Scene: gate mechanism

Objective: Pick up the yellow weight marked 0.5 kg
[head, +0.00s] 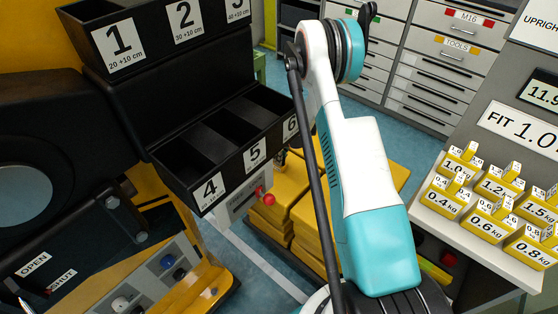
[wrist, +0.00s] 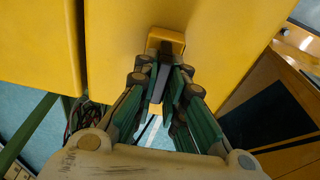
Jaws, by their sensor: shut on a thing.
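In the wrist view my gripper (wrist: 158,85) is shut on a small yellow block (wrist: 166,40) with a grey part between the fingers. It looks like a yellow weight, but no marking on it can be read. In the head view my gripper and the block are hidden behind my own white and teal arm. Several yellow weights stand on the light shelf (head: 468,232) at the right, with readable marks such as 0.4 kg (head: 440,198), 0.6 kg (head: 487,229) and 0.8 kg (head: 531,254). I cannot make out a 0.5 kg mark.
Large yellow surfaces (wrist: 220,40) lie close around the gripper in the wrist view. Black numbered bins (head: 215,155) stand left of my arm in the head view. Yellow slabs (head: 290,215) are stacked low behind it. Grey drawers (head: 430,75) stand at the back.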

